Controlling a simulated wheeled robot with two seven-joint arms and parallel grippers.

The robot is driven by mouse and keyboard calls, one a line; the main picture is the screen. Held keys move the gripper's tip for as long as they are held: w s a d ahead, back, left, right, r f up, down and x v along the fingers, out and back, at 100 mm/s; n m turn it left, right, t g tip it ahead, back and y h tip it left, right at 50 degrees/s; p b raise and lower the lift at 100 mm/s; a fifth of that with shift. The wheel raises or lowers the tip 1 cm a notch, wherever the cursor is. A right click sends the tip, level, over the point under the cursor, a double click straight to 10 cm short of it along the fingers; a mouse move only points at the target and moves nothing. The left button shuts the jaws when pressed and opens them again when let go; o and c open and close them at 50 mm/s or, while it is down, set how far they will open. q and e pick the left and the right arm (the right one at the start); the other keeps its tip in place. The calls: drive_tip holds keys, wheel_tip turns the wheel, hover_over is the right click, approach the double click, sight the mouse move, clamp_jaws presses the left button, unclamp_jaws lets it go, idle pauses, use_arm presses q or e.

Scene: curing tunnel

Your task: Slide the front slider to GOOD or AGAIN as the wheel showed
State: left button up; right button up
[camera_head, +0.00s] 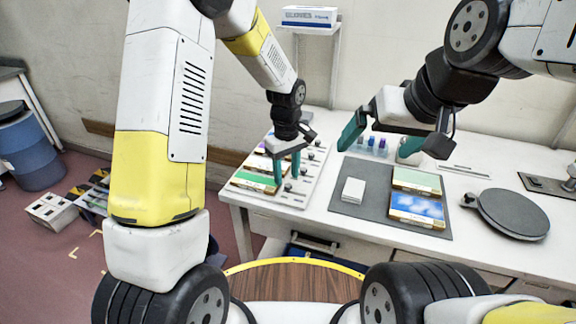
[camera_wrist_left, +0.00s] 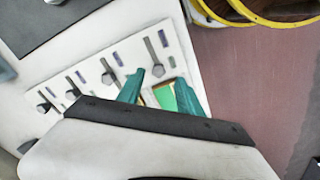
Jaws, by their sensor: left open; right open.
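The white slider board (camera_head: 296,200) lies at the table's left end, with several dark knobs in slots. The front slider (camera_head: 288,187) is the knob nearest the table's front edge; in the left wrist view its knob (camera_wrist_left: 158,71) is at the lower end of its slot. My left gripper (camera_head: 286,172) is open, fingers down over the board; in the left wrist view its tips (camera_wrist_left: 161,78) appear on either side of the knob. Contact cannot be told. A round grey disc (camera_head: 513,213), perhaps the wheel, lies at the right. My right gripper (camera_head: 381,140) is open and empty above the mat.
A dark mat (camera_head: 374,207) holds a white block (camera_head: 353,190), a green-topped panel (camera_head: 416,181) and a sky-picture panel (camera_head: 417,208). Small bottles (camera_head: 372,144) stand behind it. Picture panels (camera_head: 254,181) lie along the board's left side. A blue barrel (camera_head: 33,150) stands on the floor.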

use_arm(q)
wheel_tip(320, 180, up, 5)
drive_tip(key=shift+f, duration=0.1)
idle(0.3)
wheel_tip(320, 180, up, 13)
drive_tip(key=m+t+h, duration=0.1)
drive_tip(key=m+t, duration=0.2)
hover_over(286, 185)
drive_tip(key=s+a, duration=0.7)
drive_tip(key=s+a+r+m+t, duration=0.1)
drive_tip(key=s+a+r+m, duration=0.1)
drive_tip(key=s, duration=0.5)
drive_tip(key=s+a+r+m+t+h, duration=0.1)
drive_tip(key=s+a+r+m+t, duration=0.1)
drive_tip(key=s, duration=0.5)
drive_tip(key=shift+a+r+m, duration=0.3)
drive_tip(key=shift+r+m, duration=0.1)
drive_tip(key=shift+r, duration=0.5)
